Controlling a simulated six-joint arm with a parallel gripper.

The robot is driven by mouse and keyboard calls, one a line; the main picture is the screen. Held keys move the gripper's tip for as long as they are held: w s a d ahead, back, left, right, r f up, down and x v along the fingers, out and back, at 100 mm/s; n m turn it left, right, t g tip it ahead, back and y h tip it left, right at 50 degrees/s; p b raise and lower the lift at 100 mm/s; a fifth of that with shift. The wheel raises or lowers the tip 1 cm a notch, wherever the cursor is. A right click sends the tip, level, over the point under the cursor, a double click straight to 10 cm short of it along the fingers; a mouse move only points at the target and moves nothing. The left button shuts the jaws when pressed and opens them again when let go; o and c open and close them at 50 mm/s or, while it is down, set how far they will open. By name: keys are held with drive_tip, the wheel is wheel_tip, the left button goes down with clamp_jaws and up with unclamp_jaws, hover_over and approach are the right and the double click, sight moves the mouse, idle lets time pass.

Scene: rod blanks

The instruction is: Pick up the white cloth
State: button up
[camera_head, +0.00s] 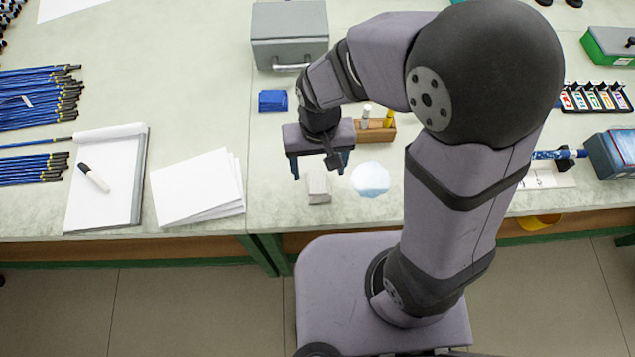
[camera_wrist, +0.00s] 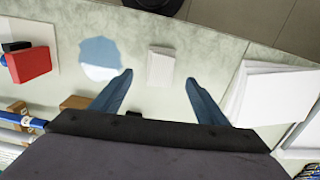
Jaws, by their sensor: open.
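The white cloth (camera_head: 318,187) looks like a small folded rectangle lying flat near the table's front edge. In the wrist view the white cloth (camera_wrist: 161,67) lies ahead of the fingertips, roughly centred between them. My gripper (camera_head: 320,166) is over the table just behind the cloth in the head view. In the wrist view my gripper (camera_wrist: 158,84) has its two blue fingers spread wide with nothing between them. The cloth appears apart from the fingers; the exact height gap cannot be told.
A pale blue and white round item (camera_head: 371,179) lies close to the right of the cloth. A wooden block holder (camera_head: 378,131) with bottles stands behind. A stack of white paper (camera_head: 198,187) lies left. A grey box (camera_head: 289,35) and blue pack (camera_head: 272,101) sit further back.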

sight(318, 182)
drive_tip(key=shift+w+a+f+p, duration=0.1)
drive_tip(key=shift+f+p, duration=0.15)
drive_tip(key=shift+f, duration=1.55)
drive_tip(key=shift+w+f+p, duration=0.1)
drive_tip(key=shift+f+p, duration=0.1)
drive_tip(key=shift+f, duration=1.55)
drive_tip(key=shift+c, duration=0.6)
drive_tip(key=c, duration=1)
